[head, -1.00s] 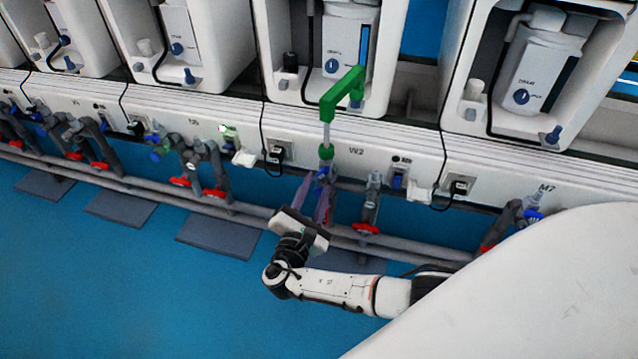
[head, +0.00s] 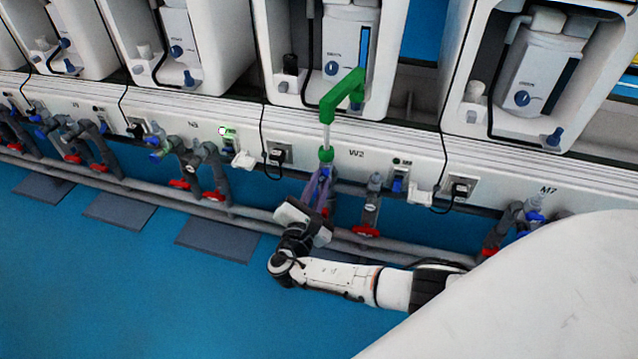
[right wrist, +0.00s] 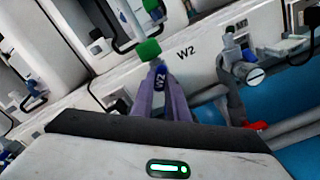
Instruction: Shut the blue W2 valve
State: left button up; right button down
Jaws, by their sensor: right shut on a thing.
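The right gripper is shut on the handle. The panel label "W2" (head: 356,153) is to the right of the valve. My left gripper is not in view.
A green elbow pipe (head: 340,97) rises above the valve. A neighbouring pipe with a red handle (head: 366,231) stands to the right, and a plug with a black cable (head: 278,153) to the left. Grey pipes run along the wall base.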

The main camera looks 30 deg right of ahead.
jog(key=shift+f+m+b, duration=0.2)
jog(key=shift+m+b, duration=0.3)
jog(key=shift+m, duration=0.3)
jog(key=shift+a+m, duration=0.1)
jog(key=shift+m, duration=0.3)
jog(key=m+b, duration=0.3)
jog(key=m, duration=0.2)
jog(key=shift+b, duration=0.4)
jog(key=shift+m, duration=0.5)
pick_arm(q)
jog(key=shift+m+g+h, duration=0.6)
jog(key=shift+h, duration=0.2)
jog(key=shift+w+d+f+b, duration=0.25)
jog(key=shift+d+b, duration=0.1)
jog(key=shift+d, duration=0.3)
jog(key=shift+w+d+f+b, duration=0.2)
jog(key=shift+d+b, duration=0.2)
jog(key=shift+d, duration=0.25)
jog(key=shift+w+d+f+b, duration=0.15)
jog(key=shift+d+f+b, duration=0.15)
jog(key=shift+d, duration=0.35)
pick_arm(e)
jog(key=shift+r+m, duration=0.2)
jog(key=shift+m, duration=1)
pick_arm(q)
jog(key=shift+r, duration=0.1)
pick_arm(e)
jog(key=c, duration=1.7)
grip_release()
